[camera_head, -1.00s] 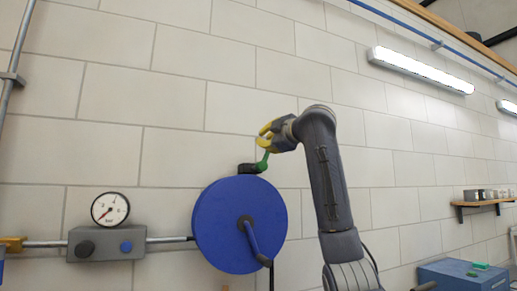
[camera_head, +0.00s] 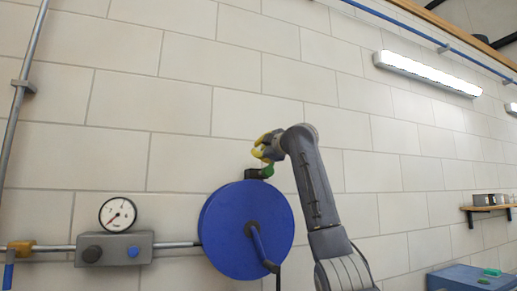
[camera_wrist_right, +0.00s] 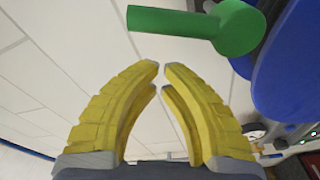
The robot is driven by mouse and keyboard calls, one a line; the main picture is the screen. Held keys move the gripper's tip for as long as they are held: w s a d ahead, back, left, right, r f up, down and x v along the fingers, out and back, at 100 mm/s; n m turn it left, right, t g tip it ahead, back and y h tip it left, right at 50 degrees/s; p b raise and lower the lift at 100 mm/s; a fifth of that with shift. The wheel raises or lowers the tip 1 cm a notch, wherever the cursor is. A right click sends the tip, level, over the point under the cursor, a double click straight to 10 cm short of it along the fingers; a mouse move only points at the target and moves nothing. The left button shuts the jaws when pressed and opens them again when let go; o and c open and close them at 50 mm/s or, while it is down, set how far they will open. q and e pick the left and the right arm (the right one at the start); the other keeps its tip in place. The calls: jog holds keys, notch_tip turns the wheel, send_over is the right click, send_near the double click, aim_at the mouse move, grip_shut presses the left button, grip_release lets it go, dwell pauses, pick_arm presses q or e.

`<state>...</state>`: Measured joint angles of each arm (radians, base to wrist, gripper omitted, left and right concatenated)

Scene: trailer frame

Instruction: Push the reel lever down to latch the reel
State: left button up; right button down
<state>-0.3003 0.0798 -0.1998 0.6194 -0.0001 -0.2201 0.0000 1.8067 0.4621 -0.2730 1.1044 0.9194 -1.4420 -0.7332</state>
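The blue reel (camera_head: 222,232) is fixed at the wall, with a dark hub and a blue crank on its face. The green reel lever (camera_head: 268,171) sits at its top beside a black block (camera_head: 252,173), lying nearly flat. My right gripper (camera_head: 258,152) is just above the lever. In the right wrist view the right gripper (camera_wrist_right: 160,68) has its yellow fingertips almost together, with a narrow gap and nothing between them. The lever (camera_wrist_right: 237,27) lies beyond the tips, across the top; I cannot tell whether they touch it. My left gripper is out of view.
A pressure gauge (camera_head: 118,214) stands on a grey valve block (camera_head: 112,250) left of the reel, on a horizontal pipe (camera_head: 55,248). A blue box (camera_head: 465,278) is at the lower right, below a wall shelf (camera_head: 485,208).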

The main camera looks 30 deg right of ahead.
jog(key=shift+s+d+f, duration=0.25)
jog(key=shift+d, duration=0.35)
jog(key=shift+s+d+f, duration=0.2)
jog(key=shift+d+f, duration=0.05)
jog(key=shift+d, duration=0.35)
jog(key=shift+a, duration=0.1)
